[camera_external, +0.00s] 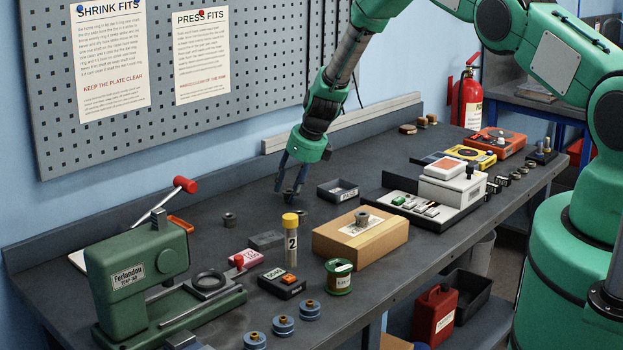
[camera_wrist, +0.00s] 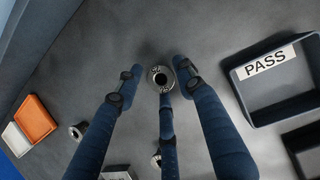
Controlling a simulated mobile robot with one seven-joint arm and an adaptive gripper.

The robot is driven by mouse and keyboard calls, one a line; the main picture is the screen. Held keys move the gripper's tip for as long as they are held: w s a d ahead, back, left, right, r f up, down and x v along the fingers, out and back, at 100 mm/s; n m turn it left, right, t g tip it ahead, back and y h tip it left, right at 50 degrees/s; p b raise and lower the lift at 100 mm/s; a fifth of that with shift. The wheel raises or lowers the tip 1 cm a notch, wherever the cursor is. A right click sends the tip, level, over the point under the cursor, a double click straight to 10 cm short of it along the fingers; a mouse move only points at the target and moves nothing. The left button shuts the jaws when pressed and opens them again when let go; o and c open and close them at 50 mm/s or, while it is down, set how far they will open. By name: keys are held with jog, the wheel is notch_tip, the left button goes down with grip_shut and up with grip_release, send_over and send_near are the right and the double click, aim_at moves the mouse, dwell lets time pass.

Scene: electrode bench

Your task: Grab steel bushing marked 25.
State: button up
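A small grey steel bushing (camera_wrist: 161,79) stands on the dark bench top between my gripper's fingers in the wrist view. A mark shows on its top rim, but it is too small to read surely. My gripper (camera_wrist: 160,72) has three blue fingers spread around the bushing, with a visible gap at the left finger; the lower finger partly overlaps the bushing's edge. In the external view my gripper (camera_external: 290,192) points down at the bench, and its fingers mostly hide that bushing. Another bushing (camera_external: 229,219) stands to the left; it also shows in the wrist view (camera_wrist: 78,131).
The PASS tray (camera_external: 338,190) lies close on the right. A cardboard box (camera_external: 340,243) with a bushing (camera_external: 362,218) on top, a yellow-capped tube (camera_external: 290,240) and a green press (camera_external: 140,275) stand nearer the front. A pegboard wall (camera_external: 250,60) rises behind.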

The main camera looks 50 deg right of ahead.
dwell(0.4)
grip_shut()
jog(key=shift+r, duration=0.15)
jog(key=shift+r, duration=0.8)
jog(key=shift+r+b, duration=0.5)
jog(key=shift+r, duration=0.4)
jog(key=s+a+b, duration=0.1)
jog(key=s, duration=0.4)
jog(key=s+a+r+b, duration=0.1)
jog(key=s, duration=0.4)
jog(key=s+a+b, duration=0.1)
jog(key=s+b, duration=0.1)
jog(key=s, duration=0.3)
jog(key=shift+s+a+r, duration=0.15)
jog(key=shift+s+a, duration=0.15)
jog(key=shift+a, duration=0.1)
